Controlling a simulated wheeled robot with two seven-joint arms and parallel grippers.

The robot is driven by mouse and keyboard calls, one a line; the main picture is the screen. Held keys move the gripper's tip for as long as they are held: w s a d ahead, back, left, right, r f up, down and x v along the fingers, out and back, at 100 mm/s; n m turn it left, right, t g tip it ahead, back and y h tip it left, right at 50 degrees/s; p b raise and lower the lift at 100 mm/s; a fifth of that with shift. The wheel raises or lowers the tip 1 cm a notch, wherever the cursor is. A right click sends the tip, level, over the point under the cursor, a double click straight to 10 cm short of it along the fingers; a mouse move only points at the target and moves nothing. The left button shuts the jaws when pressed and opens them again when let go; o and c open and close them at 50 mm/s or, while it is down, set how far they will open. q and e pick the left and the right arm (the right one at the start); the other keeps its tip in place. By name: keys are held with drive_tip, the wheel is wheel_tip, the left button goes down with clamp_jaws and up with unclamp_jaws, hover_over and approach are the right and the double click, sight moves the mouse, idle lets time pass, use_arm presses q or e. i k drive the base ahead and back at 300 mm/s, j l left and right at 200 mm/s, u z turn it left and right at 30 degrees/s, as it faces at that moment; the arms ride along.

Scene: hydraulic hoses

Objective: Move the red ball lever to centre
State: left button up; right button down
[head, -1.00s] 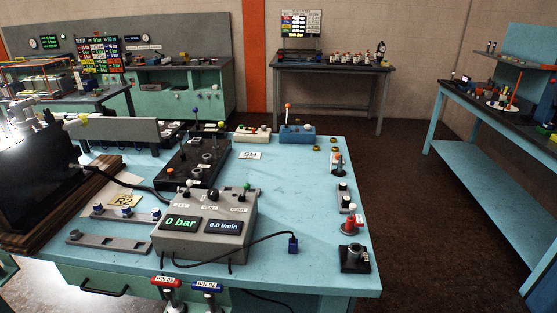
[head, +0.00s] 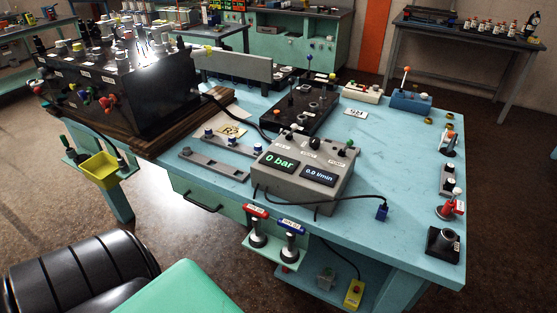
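A lever with an orange-red ball (head: 406,70) stands up from a blue box (head: 411,101) at the far right part of the blue table. Its stick looks nearly upright, leaning slightly right at the top. A smaller red knob (head: 277,112) shows at the back left of the grey gauge box (head: 304,172), whose displays read 0 bar and 0.0 l/min. Neither of my grippers is in view.
A large black console (head: 125,90) with several fittings fills the table's left. A cable with a blue plug (head: 381,212) lies at the front right. Small fittings line the right edge, including a red one (head: 451,207). The blue table top (head: 400,165) is clear between.

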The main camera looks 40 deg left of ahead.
sight(38, 91)
drive_tip(key=u, duration=2.8)
drive_tip(key=i+j, duration=0.2)
drive_tip(key=i, duration=0.3)
